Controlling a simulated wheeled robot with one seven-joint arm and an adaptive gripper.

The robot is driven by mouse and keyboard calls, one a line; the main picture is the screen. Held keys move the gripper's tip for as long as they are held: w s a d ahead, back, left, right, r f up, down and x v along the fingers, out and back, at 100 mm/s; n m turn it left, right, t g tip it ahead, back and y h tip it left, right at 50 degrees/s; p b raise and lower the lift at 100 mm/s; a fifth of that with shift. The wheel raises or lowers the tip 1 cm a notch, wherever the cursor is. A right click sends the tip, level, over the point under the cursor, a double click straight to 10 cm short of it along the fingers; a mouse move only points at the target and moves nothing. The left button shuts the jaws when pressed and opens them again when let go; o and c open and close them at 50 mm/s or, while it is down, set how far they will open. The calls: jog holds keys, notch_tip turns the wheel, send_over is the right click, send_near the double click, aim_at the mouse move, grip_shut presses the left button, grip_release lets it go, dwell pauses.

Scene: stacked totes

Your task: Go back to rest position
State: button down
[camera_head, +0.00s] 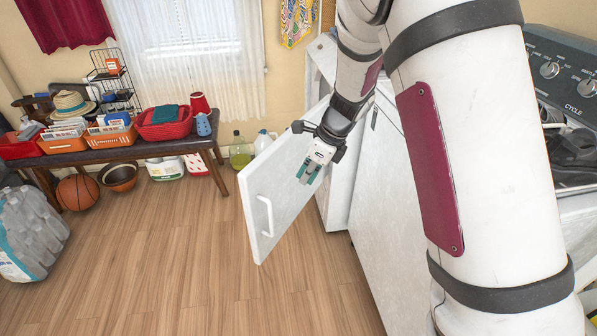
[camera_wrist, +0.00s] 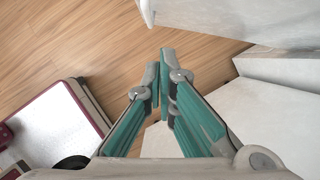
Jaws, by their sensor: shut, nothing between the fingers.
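My gripper (camera_head: 309,173) is at the end of my arm, which reaches forward from the right side of the head view. Its teal fingers point down, and in the wrist view the fingertips (camera_wrist: 164,72) are together with nothing between them. In the head view the gripper overlaps the upper right part of an open white cabinet door (camera_head: 290,185). I cannot tell whether it touches the door. My upper arm hides much of the right side of the head view.
The door has a white handle (camera_head: 265,217) and sticks out over the wooden floor (camera_head: 190,260). White cabinets (camera_head: 385,200) and a machine with knobs (camera_head: 565,70) stand at right. A dark bench (camera_head: 120,153) with several bins is at the back left. The middle floor is clear.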

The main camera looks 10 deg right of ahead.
jog(key=s+r+n+g+y, duration=0.1)
jog(key=s+r+n, duration=1)
jog(key=s+r, duration=0.45)
jog(key=s+d+r+n+h, duration=0.15)
jog(key=s+d+n, duration=0.35)
jog(key=s, duration=0.6)
jog(key=s+d+r+n+h, duration=0.1)
jog(key=s+d+n+h, duration=0.15)
jog(key=s+n, duration=0.75)
notch_tip(320, 180, up, 14)
jog(key=s+m+t+p, duration=0.2)
jog(key=t+p, duration=0.1)
jog(key=p, duration=0.9)
jog(key=shift+r+h+p, duration=0.2)
jog(key=shift+h+p, duration=0.2)
